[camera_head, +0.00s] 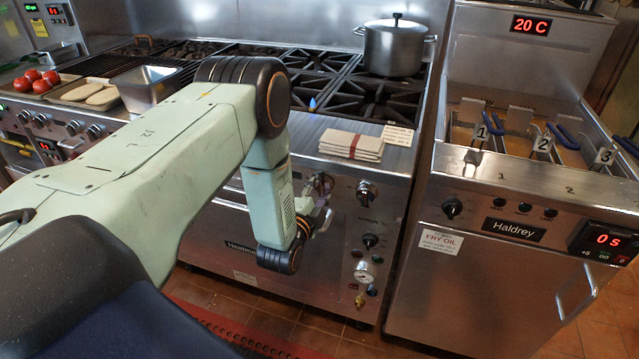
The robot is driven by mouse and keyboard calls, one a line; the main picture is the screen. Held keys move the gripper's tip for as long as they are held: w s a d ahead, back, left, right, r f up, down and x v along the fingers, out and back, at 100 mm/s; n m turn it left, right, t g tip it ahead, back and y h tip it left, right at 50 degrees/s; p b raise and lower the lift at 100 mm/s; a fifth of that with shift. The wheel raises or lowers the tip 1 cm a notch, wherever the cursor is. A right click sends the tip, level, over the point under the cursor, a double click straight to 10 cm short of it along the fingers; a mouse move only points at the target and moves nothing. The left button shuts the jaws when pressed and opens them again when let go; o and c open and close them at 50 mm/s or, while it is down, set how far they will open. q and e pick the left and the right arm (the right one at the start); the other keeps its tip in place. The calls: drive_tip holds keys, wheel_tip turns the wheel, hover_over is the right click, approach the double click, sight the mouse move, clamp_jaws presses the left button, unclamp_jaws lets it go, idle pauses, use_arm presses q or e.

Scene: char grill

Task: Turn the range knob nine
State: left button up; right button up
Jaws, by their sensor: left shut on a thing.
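The range (230,232) has a steel front panel with round knobs. My left arm comes in from the left across the range. My left gripper (322,204) is small in view and is at the range front panel, shut on a range knob (321,183) left of the other visible knobs. My wrist and the fingers partly hide this knob, and its number cannot be read. Another range knob (367,191) is to the right, with a smaller black knob (369,241) below it. A small blue flame (312,103) shows at a burner above. My right gripper is not in view.
A steel pot (394,48) stands on the back right burner. Folded cloths (351,145) lie on the range's front ledge. A fryer (490,262) with baskets stands to the right. Tomatoes (37,80) and a steel pan (148,88) are at the left. The floor in front is tiled.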

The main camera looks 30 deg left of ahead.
use_arm(q)
drive_tip(key=shift+r+m+p, duration=0.15)
drive_tip(key=shift+m+p, duration=0.15)
drive_tip(key=shift+m, duration=0.2)
drive_tip(key=shift+w, duration=0.1)
drive_tip(key=o, duration=1.1)
drive_tip(key=shift+o, duration=0.2)
drive_tip(key=v, duration=1.2)
drive_tip(key=shift+d, duration=0.1)
